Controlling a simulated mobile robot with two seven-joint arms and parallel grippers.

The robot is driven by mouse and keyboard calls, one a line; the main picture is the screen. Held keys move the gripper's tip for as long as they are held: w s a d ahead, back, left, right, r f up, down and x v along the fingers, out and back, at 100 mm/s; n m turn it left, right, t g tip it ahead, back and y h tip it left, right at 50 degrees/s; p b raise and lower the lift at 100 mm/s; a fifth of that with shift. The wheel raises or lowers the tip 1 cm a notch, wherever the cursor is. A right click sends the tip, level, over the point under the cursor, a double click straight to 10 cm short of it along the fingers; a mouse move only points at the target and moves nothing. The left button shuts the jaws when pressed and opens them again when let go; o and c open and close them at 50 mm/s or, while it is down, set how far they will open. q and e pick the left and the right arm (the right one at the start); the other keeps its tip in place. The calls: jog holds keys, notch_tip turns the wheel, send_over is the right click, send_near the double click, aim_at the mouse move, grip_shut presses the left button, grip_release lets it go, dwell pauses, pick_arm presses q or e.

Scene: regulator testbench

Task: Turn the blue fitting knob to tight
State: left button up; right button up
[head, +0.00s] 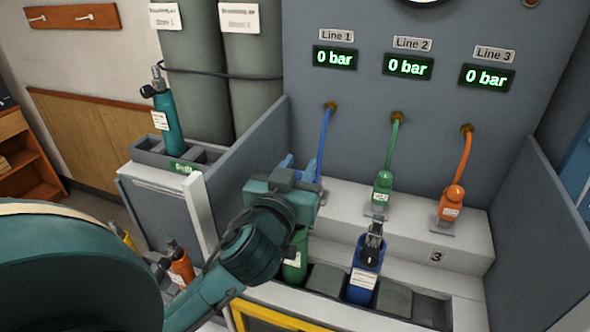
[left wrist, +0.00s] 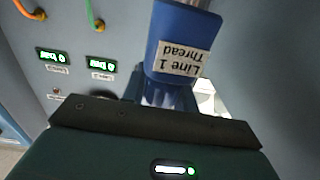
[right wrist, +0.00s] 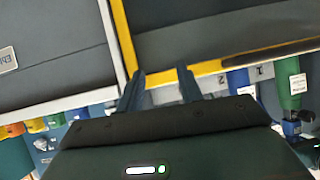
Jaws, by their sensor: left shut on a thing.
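The blue fitting (left wrist: 181,40), labelled "Line 1 Thread", fills the upper middle of the left wrist view, where the label appears upside down. My left gripper (head: 294,178) is at the end of the blue Line 1 hose (head: 324,140) in the head view and is shut on the blue fitting. There the gripper largely hides the fitting, and its knob's turn position cannot be read. My right gripper (right wrist: 161,75) shows in the right wrist view with its two fingers apart and nothing between them. It is not identifiable in the head view.
Green (head: 382,188) and orange (head: 452,203) fittings stand on the bench ledge to the right. A blue cylinder (head: 365,270) and a green cylinder (head: 295,262) stand in the front rack. The Line 1 display (head: 335,57) reads 0 bar, like the others. Grey side panels (head: 250,165) flank the bench.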

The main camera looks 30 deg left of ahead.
pick_arm(q)
jog(key=m+h+p, duration=0.1)
jog(key=m+h, duration=0.1)
jog(key=h, duration=0.1)
jog(key=shift+d+t+h, duration=0.15)
jog(key=shift+t+h, duration=0.15)
jog(key=shift+d+m+h+p, duration=0.1)
jog(key=shift+m+h+p, duration=0.2)
jog(key=shift+m+h, duration=0.45)
jog(key=shift+d+m+h, duration=0.1)
jog(key=shift+m+h, duration=0.15)
jog(key=shift+h, duration=0.3)
pick_arm(e)
jog(key=shift+s+d+r+h, duration=0.15)
jog(key=shift+d+h, duration=0.15)
jog(key=shift+d, duration=0.1)
pick_arm(q)
jog(key=o, duration=1)
jog(key=shift+f, duration=0.1)
